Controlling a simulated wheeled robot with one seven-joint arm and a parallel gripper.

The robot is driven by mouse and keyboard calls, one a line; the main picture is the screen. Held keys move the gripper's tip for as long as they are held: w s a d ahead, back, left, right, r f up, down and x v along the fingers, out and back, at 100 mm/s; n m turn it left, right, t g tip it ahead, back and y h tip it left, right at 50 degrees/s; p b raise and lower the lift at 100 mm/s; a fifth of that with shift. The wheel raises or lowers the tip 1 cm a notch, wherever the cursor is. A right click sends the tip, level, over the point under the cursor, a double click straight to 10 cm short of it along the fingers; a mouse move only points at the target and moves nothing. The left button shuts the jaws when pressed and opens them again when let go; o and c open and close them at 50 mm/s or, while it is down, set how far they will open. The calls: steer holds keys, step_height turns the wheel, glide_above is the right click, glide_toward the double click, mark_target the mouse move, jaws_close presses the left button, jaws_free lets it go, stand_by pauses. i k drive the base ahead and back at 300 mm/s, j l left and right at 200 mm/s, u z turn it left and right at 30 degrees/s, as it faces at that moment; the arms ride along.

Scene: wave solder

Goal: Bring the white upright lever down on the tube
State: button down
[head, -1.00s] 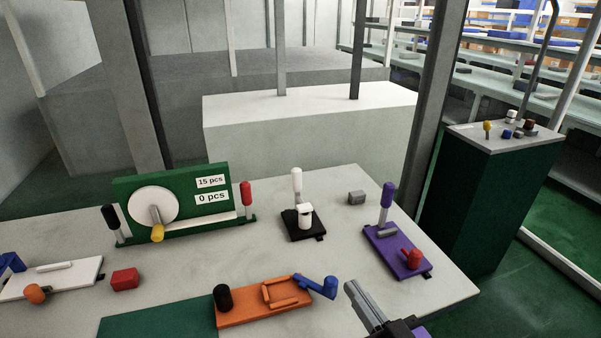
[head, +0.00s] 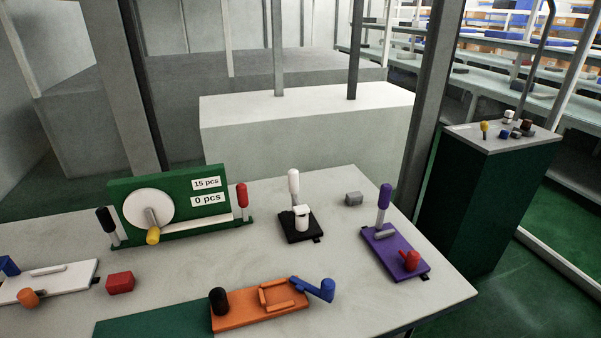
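The white lever (head: 294,186) stands upright on a small black base (head: 300,234) near the back right of the table. A short white tube (head: 301,218) stands on the same base, just in front of the lever. The lever's lower end is partly hidden behind the tube. My gripper is not in view.
A purple fixture (head: 396,253) with an upright purple lever is to the right, and a grey block (head: 354,199) lies between. An orange fixture (head: 261,305) with a blue lever is in front. A green panel (head: 168,200) stands left. A red block (head: 120,283) lies front left.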

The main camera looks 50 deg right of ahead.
mark_target(293, 175)
steer(key=l+z, duration=0.25)
steer(key=i+l+z, duration=0.2)
steer(key=l, duration=0.25)
steer(key=l+z, duration=0.25)
steer(key=i+l+z, duration=0.2)
steer(key=l, duration=0.25)
steer(key=i+l+z, duration=0.25)
steer(key=k+l, duration=0.05)
steer(key=k, duration=0.05)
